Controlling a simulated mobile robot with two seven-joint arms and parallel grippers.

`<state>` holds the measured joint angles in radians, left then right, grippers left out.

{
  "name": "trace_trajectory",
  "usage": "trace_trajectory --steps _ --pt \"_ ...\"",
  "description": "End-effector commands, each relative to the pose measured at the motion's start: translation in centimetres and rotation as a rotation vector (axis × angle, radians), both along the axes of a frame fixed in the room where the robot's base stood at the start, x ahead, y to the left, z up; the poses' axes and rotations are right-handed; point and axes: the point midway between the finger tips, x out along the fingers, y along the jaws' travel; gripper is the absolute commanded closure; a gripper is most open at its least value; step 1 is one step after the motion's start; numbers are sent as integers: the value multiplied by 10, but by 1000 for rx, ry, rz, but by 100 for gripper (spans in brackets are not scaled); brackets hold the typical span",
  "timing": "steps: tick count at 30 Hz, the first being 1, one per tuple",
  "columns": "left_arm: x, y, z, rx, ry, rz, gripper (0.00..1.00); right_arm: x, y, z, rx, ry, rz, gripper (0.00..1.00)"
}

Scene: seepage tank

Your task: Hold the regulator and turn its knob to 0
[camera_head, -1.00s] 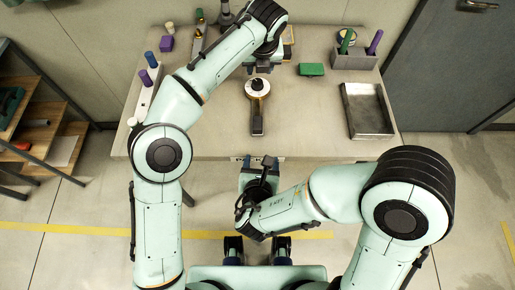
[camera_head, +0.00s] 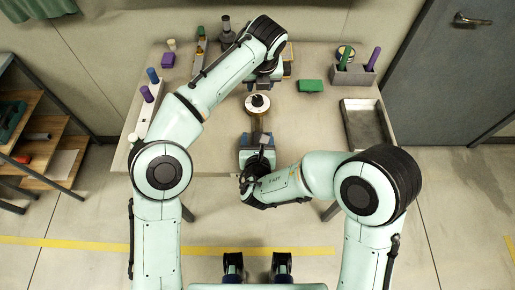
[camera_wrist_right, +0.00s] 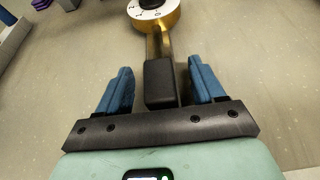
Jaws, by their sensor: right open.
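The regulator (camera_head: 258,104) lies on the table with its round white dial and black knob facing up and its handle pointing towards me. In the right wrist view its brass body and marked dial (camera_wrist_right: 152,13) show at the top, partly cut off. Its dark handle (camera_wrist_right: 160,82) runs down between the fingers. My right gripper (camera_head: 257,138) is open at the handle end; in the right wrist view its blue fingers (camera_wrist_right: 162,88) stand either side of the handle with gaps. My left gripper (camera_head: 263,82) is just beyond the dial; its fingers are too unclear to judge.
A green block (camera_head: 310,86) and a metal tray (camera_head: 366,125) lie to the right. A grey holder (camera_head: 352,76) with green and purple pieces stands at the back right. A white rack (camera_head: 147,112) stands at the left. The table between regulator and tray is clear.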

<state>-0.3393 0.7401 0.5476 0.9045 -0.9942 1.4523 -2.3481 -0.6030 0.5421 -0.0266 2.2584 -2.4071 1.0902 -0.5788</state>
Motion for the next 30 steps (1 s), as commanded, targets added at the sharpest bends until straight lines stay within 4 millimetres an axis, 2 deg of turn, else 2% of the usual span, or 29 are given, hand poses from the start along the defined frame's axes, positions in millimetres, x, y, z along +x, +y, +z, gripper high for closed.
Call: trace_trajectory --steps 6,14,15,21,30 --pt "0 0 0 0 0 0 57 14 0 -6 0 0 0 32" --pt "0 0 0 0 0 0 57 15 0 -6 0 0 0 32" --pt "0 0 0 0 0 0 57 15 0 -6 0 0 0 38" --pt "0 0 0 0 0 0 57 15 0 -6 0 0 0 100" --pt "0 0 0 0 0 0 57 14 0 -7 0 2 0 100"
